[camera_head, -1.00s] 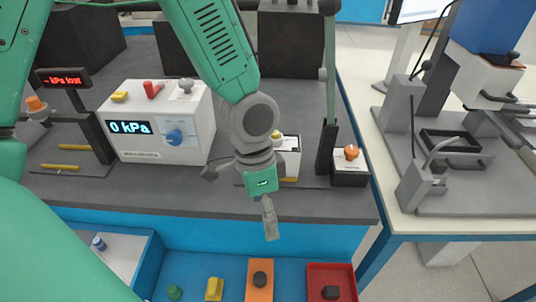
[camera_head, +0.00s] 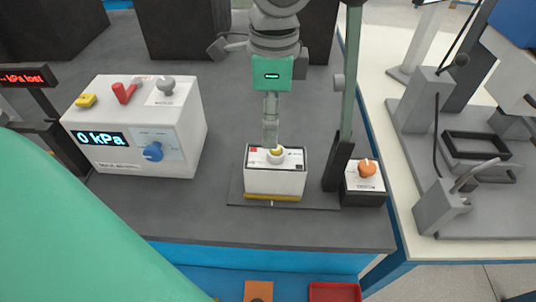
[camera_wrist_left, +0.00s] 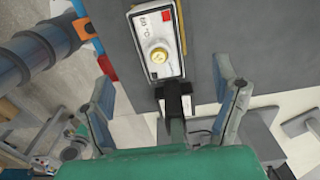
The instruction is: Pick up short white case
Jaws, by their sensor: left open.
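The short white case (camera_head: 275,183) stands upright on a dark flat base near the front of the grey bench. Its top has a dark rim, a red mark and a gold-topped round knob. The case top also shows in the left wrist view (camera_wrist_left: 158,42), beyond the fingertips. My left gripper (camera_head: 271,138) points down over the case, its fingers seen edge-on in the head view. In the left wrist view its two fingers (camera_wrist_left: 168,98) are spread wide with nothing between them holding. Whether a fingertip touches the case cannot be told. My right gripper is not in view.
A white pressure box (camera_head: 138,125) reading 0 kPa stands left of the case. A green-grey post (camera_head: 347,95) and a small box with an orange knob (camera_head: 364,183) stand close on its right. Grey bench is clear between the pressure box and the case.

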